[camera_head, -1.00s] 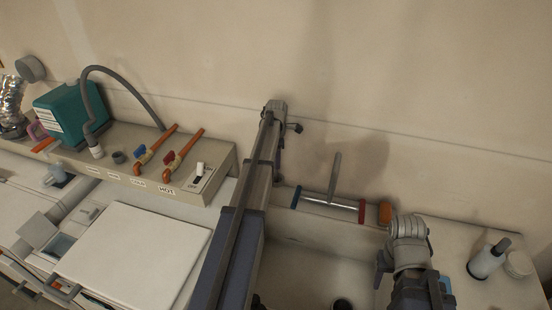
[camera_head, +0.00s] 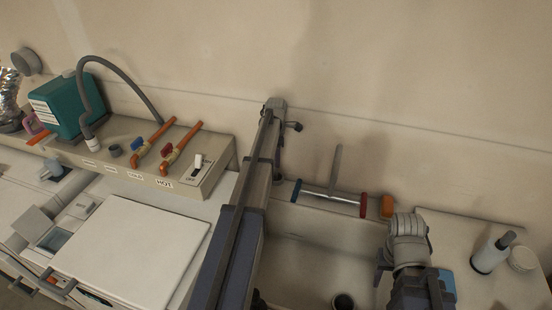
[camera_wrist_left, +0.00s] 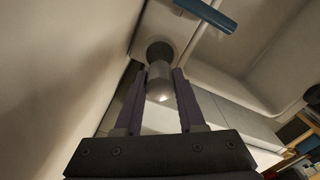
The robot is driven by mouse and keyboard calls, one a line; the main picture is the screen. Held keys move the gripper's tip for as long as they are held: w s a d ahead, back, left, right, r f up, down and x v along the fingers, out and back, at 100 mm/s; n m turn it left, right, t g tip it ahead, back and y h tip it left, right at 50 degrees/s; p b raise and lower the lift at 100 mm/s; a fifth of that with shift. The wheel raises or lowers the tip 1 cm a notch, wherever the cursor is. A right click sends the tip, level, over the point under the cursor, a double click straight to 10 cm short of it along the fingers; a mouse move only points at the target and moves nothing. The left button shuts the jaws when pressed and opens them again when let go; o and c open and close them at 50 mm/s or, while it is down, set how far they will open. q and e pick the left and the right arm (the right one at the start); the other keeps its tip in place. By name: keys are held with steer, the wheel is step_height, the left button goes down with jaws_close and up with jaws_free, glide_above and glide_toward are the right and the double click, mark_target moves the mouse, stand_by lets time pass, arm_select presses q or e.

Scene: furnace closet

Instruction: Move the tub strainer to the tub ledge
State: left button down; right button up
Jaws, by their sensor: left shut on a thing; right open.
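My left gripper (camera_wrist_left: 160,92) is shut on a grey metal piece (camera_wrist_left: 158,78) with a rounded end and a wider disc behind it. It looks like the tub strainer. In the head view the left gripper (camera_head: 279,165) hangs at the far end of its long arm, near the left end of the tub's back rim, and its load is hidden there. The tub (camera_head: 306,262) lies right of that arm. The pale tub ledge (camera_head: 458,232) extends to its right. My right gripper (camera_head: 382,268) is open over the tub's right side, its fingers mostly hidden.
A faucet with a blue handle (camera_head: 297,191) and a red handle (camera_head: 364,205) stands at the tub's back, beside an orange block (camera_head: 387,207). A dark round spot (camera_head: 343,301) shows in the tub.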

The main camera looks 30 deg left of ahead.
arm_select(q)
steer(key=shift+f+b, duration=1.55)
steer(key=shift+f, duration=0.25)
steer(key=shift+f+b, duration=0.55)
steer(key=shift+c, duration=2.1)
jaws_free()
steer(key=shift+r, duration=0.1)
steer(key=shift+r, duration=0.1)
step_height(320, 180, up, 8)
steer(key=p, duration=0.8)
steer(key=shift+f, duration=0.2)
